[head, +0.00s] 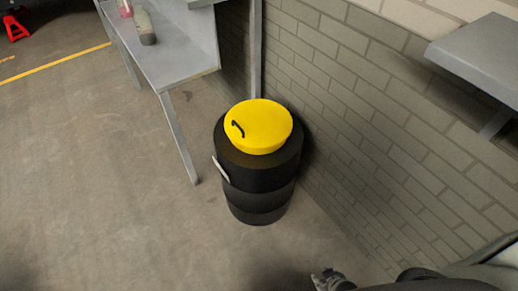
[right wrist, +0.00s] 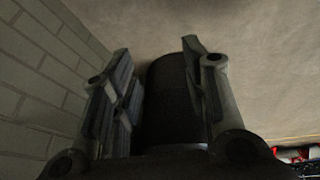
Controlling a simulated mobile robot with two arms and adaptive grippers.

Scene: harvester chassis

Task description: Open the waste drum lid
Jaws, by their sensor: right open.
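The waste drum (head: 258,190) is a black barrel standing upright on the floor beside the brick wall. Its round yellow lid (head: 268,128) lies flat on top and looks closed, with a small dark curved handle (head: 238,128) on its left part. My right gripper (head: 328,280) is at the bottom edge of the head view, apart from the drum. In the right wrist view its two fingers stand apart with nothing held, and a dark rounded shape, likely the drum (right wrist: 172,105), shows beyond them. My left gripper is not in view.
A grey workbench (head: 180,50) with bottles (head: 146,28) on it stands behind and left of the drum. The brick wall (head: 350,110) is close on the right, with a grey shelf (head: 480,60) jutting out. The floor left of the drum is clear.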

